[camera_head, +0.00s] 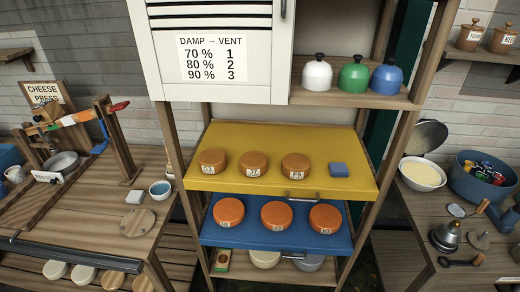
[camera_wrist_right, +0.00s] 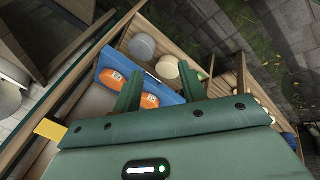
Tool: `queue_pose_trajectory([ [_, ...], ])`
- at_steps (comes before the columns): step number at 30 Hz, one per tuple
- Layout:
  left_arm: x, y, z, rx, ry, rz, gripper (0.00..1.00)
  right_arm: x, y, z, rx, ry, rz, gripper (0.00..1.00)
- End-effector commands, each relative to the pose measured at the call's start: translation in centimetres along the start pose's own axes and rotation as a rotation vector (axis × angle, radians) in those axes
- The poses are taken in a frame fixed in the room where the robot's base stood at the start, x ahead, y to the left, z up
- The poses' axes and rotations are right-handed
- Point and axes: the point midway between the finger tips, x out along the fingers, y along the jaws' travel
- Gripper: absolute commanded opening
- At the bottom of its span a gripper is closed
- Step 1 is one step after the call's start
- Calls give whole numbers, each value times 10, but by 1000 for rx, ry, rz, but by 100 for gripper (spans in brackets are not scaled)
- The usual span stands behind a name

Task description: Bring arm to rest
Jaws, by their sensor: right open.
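My right gripper (camera_wrist_right: 160,77) shows in the right wrist view with its two green fingers apart and nothing between them. Beyond the fingers is the shelf's blue board (camera_wrist_right: 106,57) with orange cheese wheels (camera_wrist_right: 115,82) on it, partly hidden by the fingers. In the head view neither gripper nor arm shows.
A white cabinet (camera_head: 160,50) with a vent chart (camera_head: 211,59) is above the boards. A cheese press (camera_head: 100,130) is on the left table; a blue tub (camera_head: 480,185) and kettle-like pot (camera_head: 445,236) are on the right table.

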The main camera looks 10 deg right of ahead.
Motion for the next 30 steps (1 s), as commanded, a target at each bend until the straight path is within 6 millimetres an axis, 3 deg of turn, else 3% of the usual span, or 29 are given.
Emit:
queue_pose_trajectory([
  [1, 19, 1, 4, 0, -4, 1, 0, 40, -30, 20, 13, -22, -46, 42],
  [6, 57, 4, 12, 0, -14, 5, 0, 136, -126, 99, 101, -88, -195, 42],
  [9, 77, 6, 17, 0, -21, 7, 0, 171, -177, 153, 164, -138, -262, 42],
  [12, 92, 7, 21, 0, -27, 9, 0, 189, -214, 200, 223, -184, -304, 42],
  [15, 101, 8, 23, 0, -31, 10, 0, 194, -235, 232, 265, -216, -324, 42],
  [18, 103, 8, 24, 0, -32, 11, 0, 194, -244, 247, 287, -232, -332, 42],
  [30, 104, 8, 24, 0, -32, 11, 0, 194, -246, 250, 289, -235, -333, 42],
])
